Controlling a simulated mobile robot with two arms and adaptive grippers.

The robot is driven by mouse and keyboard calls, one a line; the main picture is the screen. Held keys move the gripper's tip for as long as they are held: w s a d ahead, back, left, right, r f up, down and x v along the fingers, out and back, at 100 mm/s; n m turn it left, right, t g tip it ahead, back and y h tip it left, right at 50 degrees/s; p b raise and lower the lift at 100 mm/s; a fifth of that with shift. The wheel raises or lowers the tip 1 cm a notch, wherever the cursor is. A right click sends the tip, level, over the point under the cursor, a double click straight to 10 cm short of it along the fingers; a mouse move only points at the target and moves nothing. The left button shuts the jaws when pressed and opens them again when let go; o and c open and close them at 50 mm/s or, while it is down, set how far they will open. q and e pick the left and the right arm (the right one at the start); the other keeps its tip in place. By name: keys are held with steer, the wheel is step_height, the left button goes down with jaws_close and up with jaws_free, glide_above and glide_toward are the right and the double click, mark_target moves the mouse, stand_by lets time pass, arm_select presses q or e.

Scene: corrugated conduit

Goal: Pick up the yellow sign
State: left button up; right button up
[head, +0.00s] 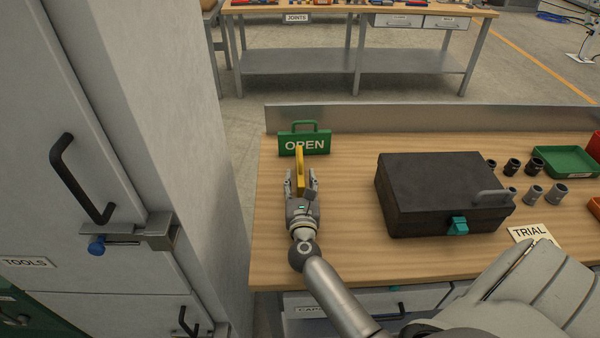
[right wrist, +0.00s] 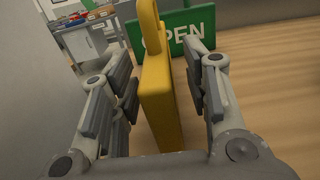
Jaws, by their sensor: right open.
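The yellow sign (head: 299,170) stands upright on the wooden workbench, seen nearly edge-on in the head view. In the right wrist view the yellow sign (right wrist: 158,95) rises between the fingers, with a handle loop at its top. My right gripper (head: 302,182) is open around it, one finger on each side. In the right wrist view the right gripper (right wrist: 160,95) shows a gap on both sides of the sign. The sign's lower part is partly hidden by the gripper. My left gripper is not in view.
A green OPEN sign (head: 305,143) stands just behind the yellow sign. A black case (head: 430,190) with a teal latch lies to the right, with dark and grey fittings (head: 534,193) and a green tray (head: 566,161) beyond. A grey cabinet (head: 60,200) is at left.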

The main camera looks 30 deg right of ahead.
steer(key=x, duration=0.2)
steer(key=shift+w+d, duration=0.15)
steer(key=shift+w, duration=0.05)
steer(key=shift+w+d, duration=0.15)
steer(key=shift+w, duration=0.15)
steer(key=shift+f, duration=0.1)
steer(key=shift+c, duration=2.1)
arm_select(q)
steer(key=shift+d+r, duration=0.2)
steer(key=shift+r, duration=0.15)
arm_select(e)
jaws_close()
